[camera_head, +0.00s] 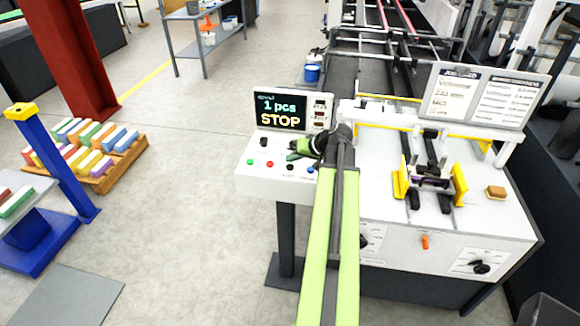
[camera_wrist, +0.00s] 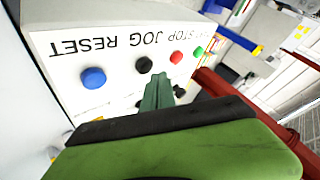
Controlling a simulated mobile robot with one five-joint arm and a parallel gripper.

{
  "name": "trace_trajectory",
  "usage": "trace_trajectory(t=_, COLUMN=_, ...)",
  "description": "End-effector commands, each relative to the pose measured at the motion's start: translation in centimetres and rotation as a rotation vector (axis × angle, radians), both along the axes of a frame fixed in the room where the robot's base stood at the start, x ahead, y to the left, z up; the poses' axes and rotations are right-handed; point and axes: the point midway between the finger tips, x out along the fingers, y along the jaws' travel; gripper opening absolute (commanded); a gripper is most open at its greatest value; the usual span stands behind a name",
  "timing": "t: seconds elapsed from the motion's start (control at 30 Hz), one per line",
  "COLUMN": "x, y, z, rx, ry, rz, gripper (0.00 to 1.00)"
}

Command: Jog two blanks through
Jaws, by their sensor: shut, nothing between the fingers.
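The control panel (camera_head: 275,178) carries a row of green (camera_head: 250,161), red (camera_head: 270,164), black (camera_head: 290,167) and blue (camera_head: 310,170) buttons. Its display (camera_head: 290,108) reads "1 pcs" and "STOP". In the wrist view the labels are upside down; the black button (camera_wrist: 144,65) is by JOG, the blue one (camera_wrist: 93,77) by RESET, the red one (camera_wrist: 176,57) by STOP. My gripper (camera_head: 293,148) is shut and empty over the panel. In the wrist view its fingertips (camera_wrist: 158,77) appear beside the black button; contact cannot be told. The feeder (camera_head: 432,183) has yellow side guides; blanks are not clearly distinguishable.
An instruction board (camera_head: 478,97) stands behind the feeder. A small brown block (camera_head: 495,192) lies right of it. An orange knob (camera_head: 425,241) is on the machine front. A wooden rack (camera_head: 118,174) of coloured pieces and a blue post (camera_head: 50,160) stand left. Floor between is clear.

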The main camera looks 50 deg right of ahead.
Motion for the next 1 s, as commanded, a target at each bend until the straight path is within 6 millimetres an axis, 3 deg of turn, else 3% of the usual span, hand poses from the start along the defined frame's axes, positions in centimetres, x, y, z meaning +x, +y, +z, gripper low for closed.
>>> trace_trajectory(t=1.0, x=0.05, y=0.01, z=-0.85, rx=0.0, ry=0.0, rz=0.0, gripper=0.0)
